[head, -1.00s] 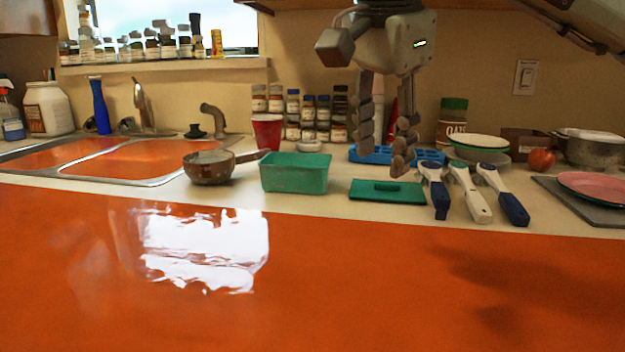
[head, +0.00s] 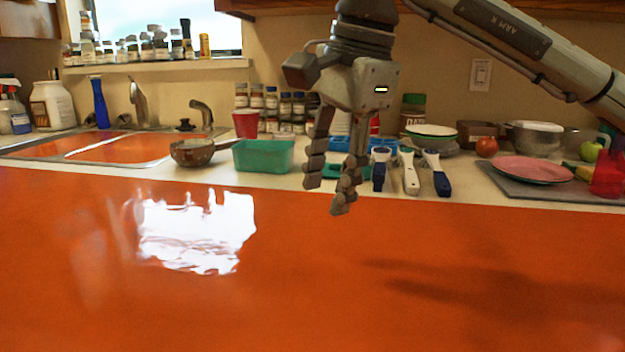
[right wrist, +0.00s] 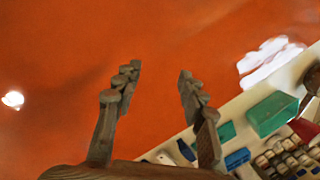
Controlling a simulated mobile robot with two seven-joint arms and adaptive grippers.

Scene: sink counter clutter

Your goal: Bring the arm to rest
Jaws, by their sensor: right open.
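My right gripper (head: 327,195) hangs fingers down in the head view, over the orange counter front near its back edge. Its two fingers are apart with nothing between them. The right arm (head: 520,40) comes in from the upper right. In the right wrist view the open fingers (right wrist: 158,72) point over the bare orange surface (right wrist: 60,60). The gripper hides part of the green lid (head: 335,171) and the blue tray (head: 340,142) behind it. My left gripper is not in view.
A green bin (head: 263,155), a saucepan (head: 192,152) and a red cup (head: 246,124) stand on the counter left of the gripper. Several blue and white handled tools (head: 410,172) lie right of it. A pink plate (head: 533,168) is farther right. The orange front (head: 300,280) is clear.

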